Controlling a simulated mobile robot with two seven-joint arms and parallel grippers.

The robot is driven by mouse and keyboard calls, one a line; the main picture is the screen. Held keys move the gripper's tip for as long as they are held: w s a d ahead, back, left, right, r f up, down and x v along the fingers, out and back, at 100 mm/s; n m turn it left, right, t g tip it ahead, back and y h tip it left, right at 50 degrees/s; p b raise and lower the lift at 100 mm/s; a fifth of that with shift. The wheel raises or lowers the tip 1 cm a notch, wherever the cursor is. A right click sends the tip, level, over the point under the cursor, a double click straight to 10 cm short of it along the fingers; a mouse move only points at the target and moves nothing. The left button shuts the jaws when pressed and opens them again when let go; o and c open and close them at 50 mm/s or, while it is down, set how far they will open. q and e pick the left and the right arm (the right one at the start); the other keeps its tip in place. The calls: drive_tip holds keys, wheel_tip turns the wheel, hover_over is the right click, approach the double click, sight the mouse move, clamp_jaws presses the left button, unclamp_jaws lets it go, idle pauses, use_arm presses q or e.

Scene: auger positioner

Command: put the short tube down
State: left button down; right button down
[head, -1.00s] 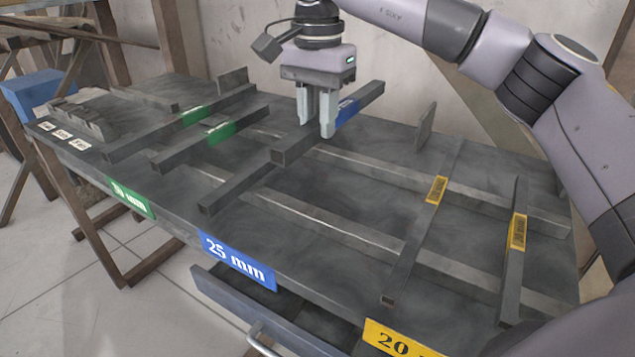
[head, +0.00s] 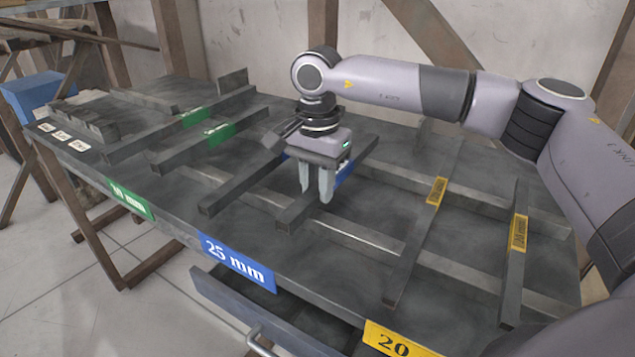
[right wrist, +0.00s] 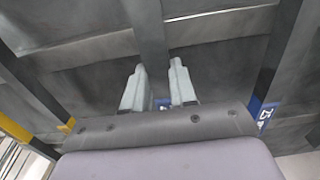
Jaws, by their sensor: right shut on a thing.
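My right gripper (head: 316,192) is shut on the short tube (head: 295,212), a grey square tube with a blue label near its far part. The tube lies crosswise over the two rails, low down; I cannot tell whether it touches them. In the right wrist view the fingers (right wrist: 160,75) sit on both sides of the tube (right wrist: 151,35), which runs away between them. Another grey tube (head: 232,190) of the blue group lies to its left, apart from it, partly hidden by the gripper. My left gripper is not in view.
Two green-labelled tubes (head: 175,152) lie to the left and two yellow-labelled tubes (head: 408,255) to the right. Bare rail (head: 350,236) shows between the held tube and the yellow ones. An open drawer (head: 225,297) juts out below the blue 25 mm sign (head: 237,262).

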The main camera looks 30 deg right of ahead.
drive_tip(key=c, duration=0.9)
unclamp_jaws()
wheel_tip(320, 180, up, 12)
